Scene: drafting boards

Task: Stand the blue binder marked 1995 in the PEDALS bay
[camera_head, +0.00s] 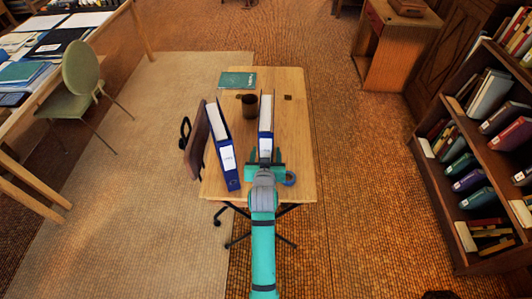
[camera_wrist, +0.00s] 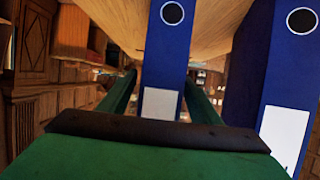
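Two blue binders with white labels stand on the wooden table; I cannot read a year on either. The middle binder (camera_head: 265,128) is upright, directly ahead of my gripper (camera_head: 265,156). The left binder (camera_head: 222,150) stands to its left and leans slightly. In the wrist view the middle binder (camera_wrist: 163,60) is between my two fingers (camera_wrist: 161,78), and the other binder (camera_wrist: 270,80) is at the right. My fingers are apart, one on each side of the middle binder, and do not appear closed on it. I cannot make out a PEDALS marking.
A bookshelf with several bays (camera_head: 470,165) stands right, across open floor (camera_head: 360,200). A green chair (camera_head: 82,85) is left.

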